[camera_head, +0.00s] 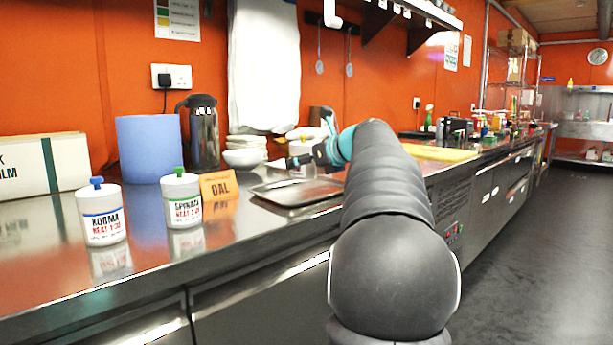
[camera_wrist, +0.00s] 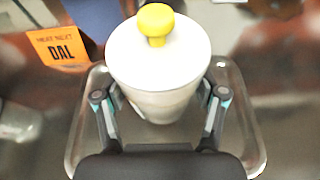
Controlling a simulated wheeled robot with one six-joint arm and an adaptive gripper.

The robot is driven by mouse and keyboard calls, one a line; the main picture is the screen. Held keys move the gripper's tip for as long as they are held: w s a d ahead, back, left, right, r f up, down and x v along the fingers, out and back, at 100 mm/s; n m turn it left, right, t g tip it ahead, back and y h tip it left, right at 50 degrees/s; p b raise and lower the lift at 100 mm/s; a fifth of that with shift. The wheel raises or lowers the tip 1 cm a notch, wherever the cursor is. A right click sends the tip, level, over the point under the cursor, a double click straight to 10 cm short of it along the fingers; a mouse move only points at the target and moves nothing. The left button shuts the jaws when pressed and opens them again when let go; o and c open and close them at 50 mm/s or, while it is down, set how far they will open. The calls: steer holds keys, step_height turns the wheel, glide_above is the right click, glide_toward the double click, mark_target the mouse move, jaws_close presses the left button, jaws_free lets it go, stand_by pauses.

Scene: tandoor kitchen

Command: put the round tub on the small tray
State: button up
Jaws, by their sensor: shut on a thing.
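The round tub (camera_wrist: 160,65) is white with a yellow knob on its lid. My gripper (camera_wrist: 160,98) is shut on it, one finger on each side. The small tray (camera_wrist: 77,135) is metal with rounded corners and shows beneath the tub and around the fingers. The tub's base is hidden, so I cannot tell how far it is above the tray. In the head view, the tray (camera_head: 280,203) lies on the steel counter, its right part hidden by my arm. My gripper (camera_head: 300,160) appears above its far side there.
An orange DAL card (camera_head: 219,187) stands left of the tray. Two white tubs, KORMA (camera_head: 102,215) with a blue knob and SPINACH (camera_head: 182,205) with a green knob, stand farther left.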

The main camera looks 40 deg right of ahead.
mark_target(312, 172)
steer(key=shift+f+b, duration=0.35)
steer(key=shift+f, duration=1.1)
steer(key=shift+f, duration=0.2)
steer(key=o, duration=1.5)
steer(key=shift+r, duration=0.25)
steer(key=v, duration=1.2)
steer(key=shift+f+p, duration=0.1)
steer(key=shift+p, duration=0.2)
